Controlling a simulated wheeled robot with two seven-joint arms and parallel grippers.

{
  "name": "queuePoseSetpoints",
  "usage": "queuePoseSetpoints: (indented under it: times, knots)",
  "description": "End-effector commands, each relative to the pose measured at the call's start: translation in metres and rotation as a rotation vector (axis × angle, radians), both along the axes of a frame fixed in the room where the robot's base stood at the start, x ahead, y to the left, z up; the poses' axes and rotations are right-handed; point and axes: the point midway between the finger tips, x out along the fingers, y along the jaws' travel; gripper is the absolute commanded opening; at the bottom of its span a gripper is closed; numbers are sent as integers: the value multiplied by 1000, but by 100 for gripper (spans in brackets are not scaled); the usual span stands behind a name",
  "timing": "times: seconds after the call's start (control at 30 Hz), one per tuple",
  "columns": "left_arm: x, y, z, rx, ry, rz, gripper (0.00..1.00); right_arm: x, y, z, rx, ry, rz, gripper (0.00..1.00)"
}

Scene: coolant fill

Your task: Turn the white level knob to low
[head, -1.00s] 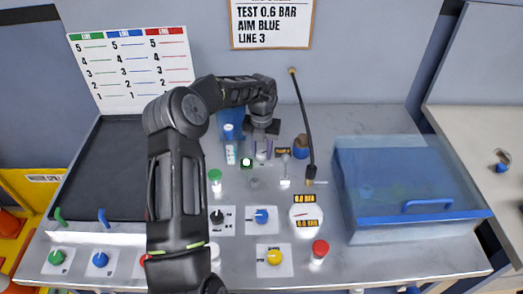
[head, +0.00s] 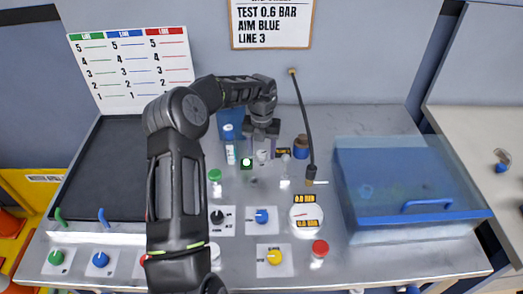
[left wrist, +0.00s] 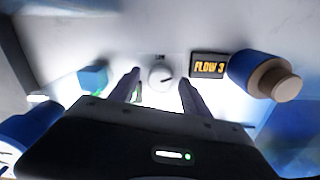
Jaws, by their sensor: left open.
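The white knob (left wrist: 161,78) has a dark pointer line, tilted slightly up to the right, and a small label above it that I cannot read. My left gripper (left wrist: 157,92) is open, with one finger on each side of the knob and a gap to each. In the head view my left gripper (head: 262,149) reaches down over the white knob (head: 262,155) at the back of the bench, partly hiding it. A FLOW 3 display (left wrist: 208,66) is just right of the knob. My right gripper is not in view.
A blue-and-brown cylinder (head: 301,147) stands right of the gripper, near a black wand (head: 303,125). A clear blue box (head: 405,190) fills the right side.

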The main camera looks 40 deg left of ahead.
Motion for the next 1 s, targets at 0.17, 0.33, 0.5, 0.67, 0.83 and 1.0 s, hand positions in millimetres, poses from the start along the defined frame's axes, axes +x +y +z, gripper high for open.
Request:
queuePoseSetpoints:
  times: [0.17,0.33,0.5,0.67,0.83,1.0]
  knots:
    - [1,0,5,1,-2,0,56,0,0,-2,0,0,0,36]
    - [1,0,26,2,-4,0,56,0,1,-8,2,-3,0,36]
    - [1,0,54,0,-3,0,56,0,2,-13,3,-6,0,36]
    - [1,0,73,1,-2,0,56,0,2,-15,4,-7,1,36]
    - [0,0,78,0,0,0,56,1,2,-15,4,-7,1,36]
    - [0,0,78,0,0,0,56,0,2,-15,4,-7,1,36]
